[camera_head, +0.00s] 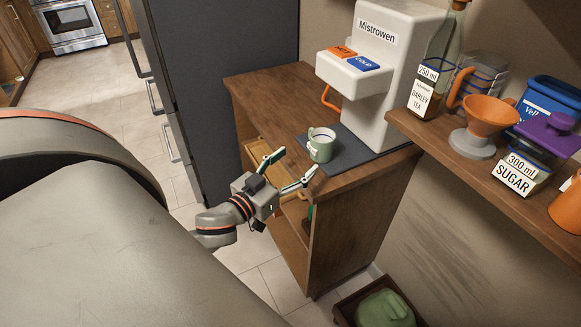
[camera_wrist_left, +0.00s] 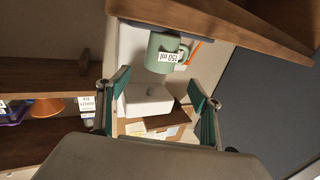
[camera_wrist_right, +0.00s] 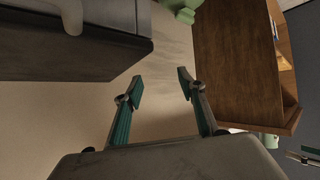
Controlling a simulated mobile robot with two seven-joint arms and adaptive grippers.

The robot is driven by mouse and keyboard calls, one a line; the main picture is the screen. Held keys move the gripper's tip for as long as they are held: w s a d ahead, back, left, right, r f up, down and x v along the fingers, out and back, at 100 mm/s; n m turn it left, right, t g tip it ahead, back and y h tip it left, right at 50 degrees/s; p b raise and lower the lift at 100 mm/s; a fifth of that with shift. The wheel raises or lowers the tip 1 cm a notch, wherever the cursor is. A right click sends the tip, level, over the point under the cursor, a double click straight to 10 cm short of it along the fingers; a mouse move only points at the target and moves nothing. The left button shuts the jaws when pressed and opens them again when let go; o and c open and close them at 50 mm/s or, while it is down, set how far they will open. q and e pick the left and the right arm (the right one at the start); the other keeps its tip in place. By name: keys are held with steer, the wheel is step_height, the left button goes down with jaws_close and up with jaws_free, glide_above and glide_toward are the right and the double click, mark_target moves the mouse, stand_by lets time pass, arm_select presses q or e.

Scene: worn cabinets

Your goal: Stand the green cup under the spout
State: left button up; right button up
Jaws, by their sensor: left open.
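The green cup (camera_head: 320,145) stands upright on the dark mat (camera_head: 352,156) on the wooden cabinet top, its handle toward the left. In the left wrist view the cup (camera_wrist_left: 162,52) shows a "150 ml" label. The white dispenser (camera_head: 385,72) stands behind it, with a bent orange tube (camera_head: 330,101) hanging under its overhang. I cannot tell whether the cup is directly under it. My left gripper (camera_head: 299,162) is open and empty, just short of the cup with its fingers toward it. My right gripper (camera_wrist_right: 159,80) is open and empty, away from the cup.
A wooden shelf (camera_head: 430,135) at the right holds a bottle, an orange dripper (camera_head: 488,118), a sugar jar and other containers. A dark fridge (camera_head: 235,80) stands left of the cabinet.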

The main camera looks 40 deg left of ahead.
arm_select(q)
steer(key=shift+s, duration=0.7)
